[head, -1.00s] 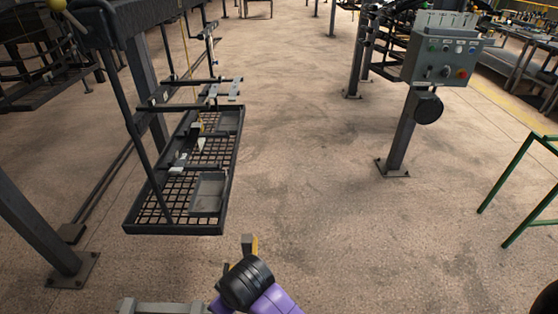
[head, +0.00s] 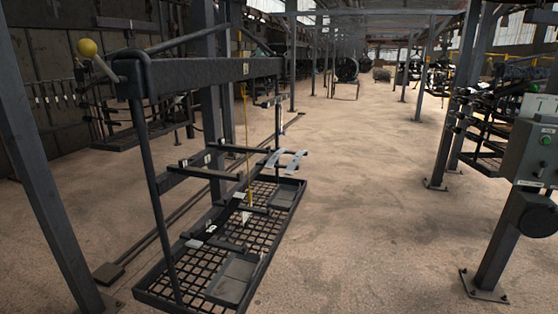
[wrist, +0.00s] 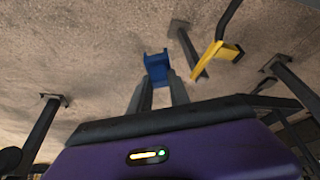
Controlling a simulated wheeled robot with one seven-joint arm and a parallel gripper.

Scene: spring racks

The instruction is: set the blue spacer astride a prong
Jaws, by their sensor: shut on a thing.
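The blue spacer (wrist: 156,66) shows in the wrist view, between the tips of my gripper (wrist: 158,84), which is shut on it. It has a notched, channel-like shape and is held over bare floor. Neither the spacer nor my gripper shows in the head view. There, a dark spring rack stands left of centre under a thick beam (head: 200,74). Dark horizontal prongs reach out from it, a nearer one (head: 196,172) and a farther one (head: 236,148). Two light grey strips (head: 295,161) lie near the far prong's right end.
A mesh tray (head: 186,268) with grey plates hangs below the prongs. A control box (head: 536,150) stands on a post at right. The floor between is clear. A yellow bent piece (wrist: 214,58) shows in the wrist view.

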